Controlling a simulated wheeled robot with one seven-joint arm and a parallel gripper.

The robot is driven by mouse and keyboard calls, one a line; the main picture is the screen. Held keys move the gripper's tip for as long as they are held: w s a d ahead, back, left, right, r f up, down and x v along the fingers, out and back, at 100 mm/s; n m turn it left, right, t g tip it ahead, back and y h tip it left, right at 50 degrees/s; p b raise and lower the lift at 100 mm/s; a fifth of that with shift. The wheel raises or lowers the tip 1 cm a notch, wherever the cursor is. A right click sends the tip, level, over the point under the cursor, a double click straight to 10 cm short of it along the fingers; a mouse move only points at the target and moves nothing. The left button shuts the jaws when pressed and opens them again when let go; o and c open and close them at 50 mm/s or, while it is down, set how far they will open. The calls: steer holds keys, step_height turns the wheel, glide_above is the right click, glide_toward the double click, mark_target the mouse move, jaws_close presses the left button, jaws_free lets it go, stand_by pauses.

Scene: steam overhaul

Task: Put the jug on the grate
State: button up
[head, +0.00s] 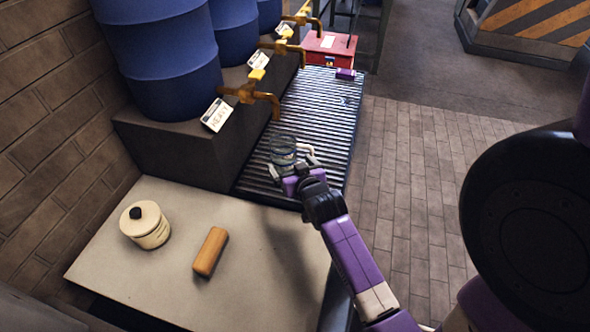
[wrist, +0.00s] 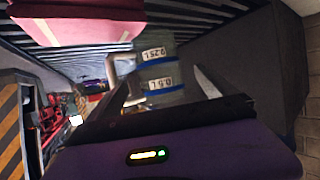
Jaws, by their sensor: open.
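The jug (head: 283,146) is a clear, greyish vessel that appears to stand upright on the near part of the grate (head: 330,110), a dark ribbed surface below the taps. In the wrist view the jug (wrist: 160,68) shows blue bands and labels reading 0.25 L and 0.5 L, with a pale handle at its left. My gripper (head: 293,166) is open right at the jug, on its near side.
Blue barrels (head: 172,60) with brass taps (head: 250,93) stand on a ledge left of the grate. A red box (head: 328,48) and a small purple item (head: 346,74) lie at its far end. A cream canister (head: 146,226) and wooden block (head: 210,251) lie on the near counter (head: 150,285).

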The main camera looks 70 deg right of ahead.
steer(key=s+a+r+n+t+y, duration=0.1)
steer(key=s+a+n+t+y, duration=0.15)
steer(key=a, duration=0.95)
steer(key=s+a+r+n+t+y, duration=0.1)
steer(key=s+a+n, duration=0.15)
steer(key=a, duration=0.85)
steer(key=s+a+r+n+t+y, duration=0.2)
steer(key=s+a+r+n+y, duration=0.2)
steer(key=s+a+r, duration=0.6)
steer(key=s+a+y, duration=0.2)
steer(key=a, duration=0.1)
steer(key=shift+s+a+r+n+y, duration=0.15)
steer(key=shift+s+r+n+y, duration=0.2)
steer(key=shift+n, duration=0.05)
